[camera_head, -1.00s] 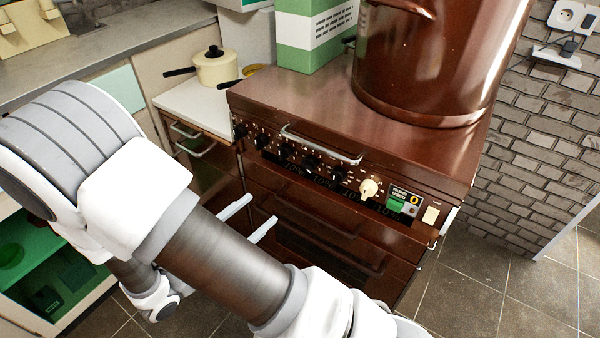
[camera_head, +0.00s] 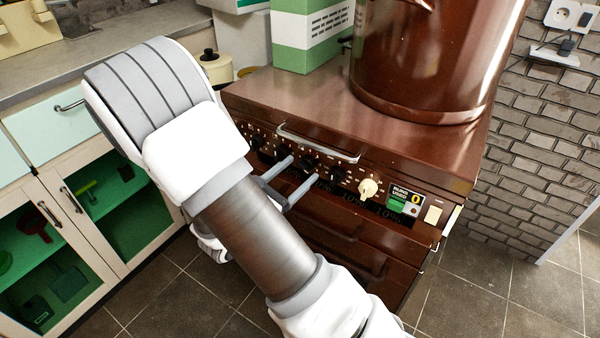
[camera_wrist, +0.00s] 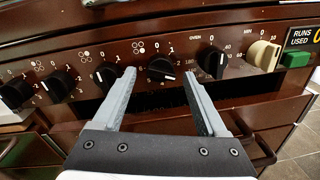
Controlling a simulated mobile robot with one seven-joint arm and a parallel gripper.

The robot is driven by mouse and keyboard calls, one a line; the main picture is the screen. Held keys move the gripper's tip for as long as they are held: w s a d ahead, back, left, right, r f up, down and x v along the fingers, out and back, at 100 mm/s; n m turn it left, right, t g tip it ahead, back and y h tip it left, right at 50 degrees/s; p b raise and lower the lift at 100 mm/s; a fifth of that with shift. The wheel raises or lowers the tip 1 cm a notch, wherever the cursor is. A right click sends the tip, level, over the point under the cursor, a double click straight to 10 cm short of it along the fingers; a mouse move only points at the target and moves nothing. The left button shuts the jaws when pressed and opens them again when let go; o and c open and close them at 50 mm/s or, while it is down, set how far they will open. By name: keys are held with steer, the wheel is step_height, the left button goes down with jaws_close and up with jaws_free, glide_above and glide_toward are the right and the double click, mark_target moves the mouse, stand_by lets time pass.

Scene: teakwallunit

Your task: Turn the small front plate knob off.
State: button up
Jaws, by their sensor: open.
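A row of black knobs runs along the brown stove's front panel. One black knob (camera_wrist: 160,66) lies between and just beyond my fingertips in the wrist view. A four-dot plate symbol is printed at its upper left, and its white mark appears to point to the lower right. Other plate knobs (camera_wrist: 107,75) (camera_wrist: 58,85) (camera_wrist: 16,93) sit to its left. I cannot tell from the tiny symbols which knob is the small front plate's. My gripper (camera_wrist: 158,74) is open and empty, facing the panel; in the head view its fingers (camera_head: 303,168) reach toward the knob row.
A black oven knob (camera_wrist: 212,61) and a cream timer knob (camera_wrist: 263,56) are to the right, beside a green button (camera_wrist: 296,59). A metal rail (camera_head: 318,143) runs above the knobs. A large brown pot (camera_head: 425,65) stands on the stove. Drawer handles lie below.

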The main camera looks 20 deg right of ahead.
steer(key=shift+w+d, duration=0.35)
steer(key=shift+d, duration=0.2)
jaws_close()
steer(key=shift+r, duration=0.1)
